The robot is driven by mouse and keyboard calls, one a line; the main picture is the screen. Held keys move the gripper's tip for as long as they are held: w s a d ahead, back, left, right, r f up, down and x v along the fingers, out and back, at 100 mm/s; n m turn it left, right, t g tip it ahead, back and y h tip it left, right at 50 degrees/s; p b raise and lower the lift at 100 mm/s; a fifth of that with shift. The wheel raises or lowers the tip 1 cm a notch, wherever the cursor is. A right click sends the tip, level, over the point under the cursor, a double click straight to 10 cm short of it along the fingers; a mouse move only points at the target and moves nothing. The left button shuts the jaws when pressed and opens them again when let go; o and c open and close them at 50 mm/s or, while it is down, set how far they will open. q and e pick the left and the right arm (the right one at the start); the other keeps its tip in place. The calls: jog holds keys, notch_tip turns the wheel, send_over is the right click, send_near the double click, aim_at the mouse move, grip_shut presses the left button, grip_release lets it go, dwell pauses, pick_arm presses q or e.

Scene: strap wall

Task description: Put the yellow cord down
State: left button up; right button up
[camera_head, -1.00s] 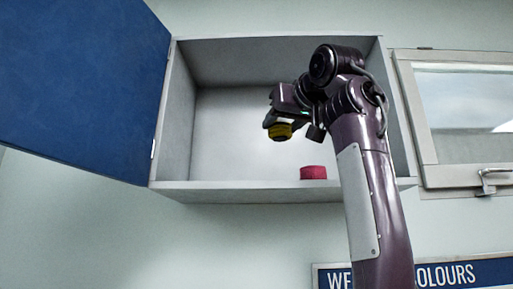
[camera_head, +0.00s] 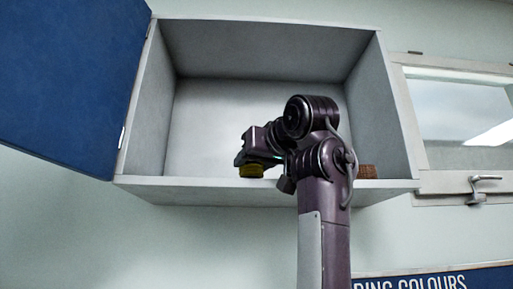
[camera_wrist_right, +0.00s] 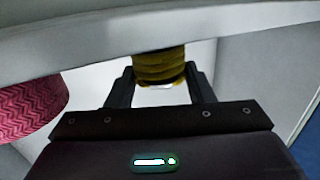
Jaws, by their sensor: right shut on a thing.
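The yellow cord (camera_head: 251,170) is a small wound bundle. My right gripper (camera_head: 256,160) is shut on it inside the open wall cabinet (camera_head: 265,188). The cord hangs below the jaws, close to the cabinet floor near the front. I cannot tell whether it touches the floor. In the right wrist view the yellow cord (camera_wrist_right: 160,66) sits between the two fingers. My left gripper is not in view.
A reddish-brown bundle (camera_head: 368,171) stands at the cabinet's right, partly behind my arm. A pinkish-red bundle (camera_wrist_right: 32,104) shows in the wrist view. The blue door (camera_head: 70,85) is open at left. The cabinet's left floor is clear.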

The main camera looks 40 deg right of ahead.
jog(key=shift+s+f, duration=0.1)
jog(key=shift+f, duration=0.1)
jog(key=shift+s+a, duration=0.1)
jog(key=shift+s, duration=0.45)
jog(key=shift+w, duration=0.1)
jog(key=shift+f+b, duration=0.4)
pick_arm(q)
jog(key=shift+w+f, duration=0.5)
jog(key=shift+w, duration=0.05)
pick_arm(e)
jog(key=shift+f, duration=0.15)
jog(key=o, duration=1.1)
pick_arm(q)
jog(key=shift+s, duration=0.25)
pick_arm(e)
jog(key=shift+o, duration=0.2)
